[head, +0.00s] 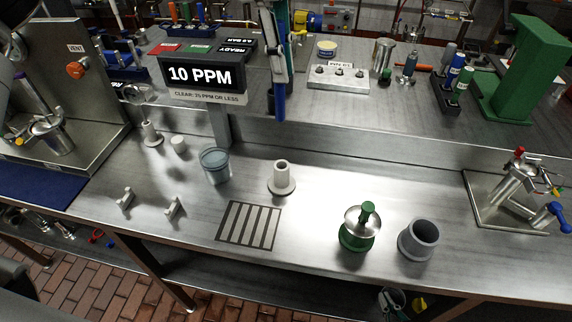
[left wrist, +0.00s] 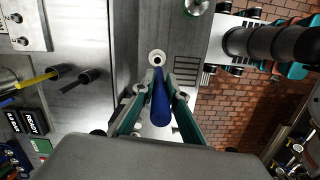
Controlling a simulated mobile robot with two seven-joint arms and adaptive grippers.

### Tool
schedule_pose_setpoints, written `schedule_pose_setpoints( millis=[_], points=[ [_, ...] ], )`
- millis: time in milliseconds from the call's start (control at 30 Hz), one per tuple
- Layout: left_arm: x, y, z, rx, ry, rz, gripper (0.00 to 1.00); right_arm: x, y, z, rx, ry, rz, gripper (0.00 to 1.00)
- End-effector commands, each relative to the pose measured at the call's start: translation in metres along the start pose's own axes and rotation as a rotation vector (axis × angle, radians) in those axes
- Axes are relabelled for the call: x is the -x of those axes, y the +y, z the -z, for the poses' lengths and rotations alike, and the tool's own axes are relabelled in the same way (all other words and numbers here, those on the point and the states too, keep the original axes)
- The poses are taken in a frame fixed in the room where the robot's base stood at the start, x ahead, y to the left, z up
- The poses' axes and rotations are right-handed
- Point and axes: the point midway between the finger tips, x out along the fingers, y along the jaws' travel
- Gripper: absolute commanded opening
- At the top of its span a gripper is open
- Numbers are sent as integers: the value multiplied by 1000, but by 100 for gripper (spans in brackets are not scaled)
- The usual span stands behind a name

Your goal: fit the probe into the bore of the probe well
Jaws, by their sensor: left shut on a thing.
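My left gripper (head: 276,98) hangs at the top middle in the head view, shut on the blue probe (head: 281,105). In the left wrist view the probe (left wrist: 160,105) lies between the green fingers (left wrist: 158,92), its far end pointing towards the probe well. The probe well (head: 282,183) is a pale flanged cylinder upright on the bench, with an open bore at its top. It also shows in the left wrist view (left wrist: 156,57), just past the probe's far end. In the head view the probe's lower end is above the well, apart from it. My right gripper is not in view.
A glass beaker (head: 215,167) stands left of the well. A slotted drain (head: 248,225) lies in front. A green-based vessel (head: 357,228) and a grey cup (head: 419,239) stand to the right. The 10 PPM display (head: 205,78) is close left of the gripper.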

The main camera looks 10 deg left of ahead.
Motion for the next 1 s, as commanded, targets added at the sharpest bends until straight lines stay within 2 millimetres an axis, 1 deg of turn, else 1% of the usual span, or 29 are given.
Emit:
schedule_pose_setpoints(
  millis=[67,167,500,600,700,800,1000],
  points=[
    [-4,0,0,2,1,1,0,0,0,-1,-1,-2,1,0],
    [-20,0,2,2,1,2,0,-1,-1,-3,-1,-3,1,0],
    [-102,-1,14,2,0,5,0,-3,-1,-6,-1,-4,1,0],
    [-124,-1,16,1,0,3,0,-3,-1,-6,-1,-4,1,0],
    [-141,0,19,3,0,1,0,-3,-1,-6,-1,-3,1,0],
    [-151,0,20,3,0,1,0,-3,-2,-6,-2,-3,1,0],
    [-162,0,22,2,0,-1,0,-3,-2,-6,-2,-3,1,0]
  ],
)
